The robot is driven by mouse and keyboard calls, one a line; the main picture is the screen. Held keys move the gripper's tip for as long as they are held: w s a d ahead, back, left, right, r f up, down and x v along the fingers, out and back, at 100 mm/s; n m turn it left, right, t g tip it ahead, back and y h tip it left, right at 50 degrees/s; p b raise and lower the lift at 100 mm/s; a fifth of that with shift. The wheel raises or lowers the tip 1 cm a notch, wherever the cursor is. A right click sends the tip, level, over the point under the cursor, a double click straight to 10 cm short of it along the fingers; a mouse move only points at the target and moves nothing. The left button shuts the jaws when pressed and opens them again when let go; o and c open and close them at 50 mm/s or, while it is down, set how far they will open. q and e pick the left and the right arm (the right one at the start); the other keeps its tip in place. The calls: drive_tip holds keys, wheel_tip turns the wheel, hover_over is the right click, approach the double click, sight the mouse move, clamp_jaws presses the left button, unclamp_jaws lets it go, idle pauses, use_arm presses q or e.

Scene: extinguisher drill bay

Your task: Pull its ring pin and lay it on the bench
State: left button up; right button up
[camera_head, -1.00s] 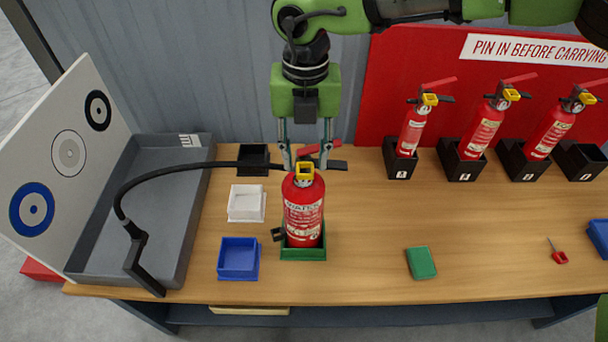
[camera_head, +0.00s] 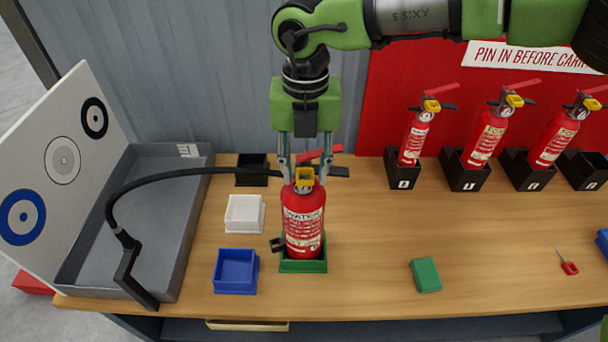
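A red extinguisher (camera_head: 303,222) stands upright in a green holder (camera_head: 303,266) on the bench (camera_head: 370,240). A yellow piece (camera_head: 305,177) shows at its neck, with a red lever (camera_head: 320,155) behind. Its black hose (camera_head: 160,178) arches left to a nozzle over the grey tray. My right gripper (camera_head: 306,181) points down over the extinguisher's head. Its fingers are apart, one on each side of the yellow piece; contact cannot be made out. A ring pin on this extinguisher cannot be made out clearly.
A grey tray (camera_head: 190,240) and target board (camera_head: 62,160) are at left. White (camera_head: 244,213), blue (camera_head: 236,271) and black (camera_head: 252,168) boxes stand nearby. A green block (camera_head: 426,275) and red-handled pin-like item (camera_head: 569,268) lie right. More extinguishers (camera_head: 487,138) stand behind. Front centre-right is clear.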

clamp_jaws()
drive_tip(key=shift+s, duration=0.15)
drive_tip(key=shift+s+f, duration=0.1)
drive_tip(key=shift+s, duration=0.05)
drive_tip(key=s+b, duration=0.1)
drive_tip(key=s, duration=0.1)
drive_tip(key=s+b, duration=0.2)
drive_tip(key=shift+s+f, duration=0.2)
drive_tip(key=shift+s, duration=0.1)
idle(0.3)
drive_tip(key=shift+r, duration=0.1)
idle(0.4)
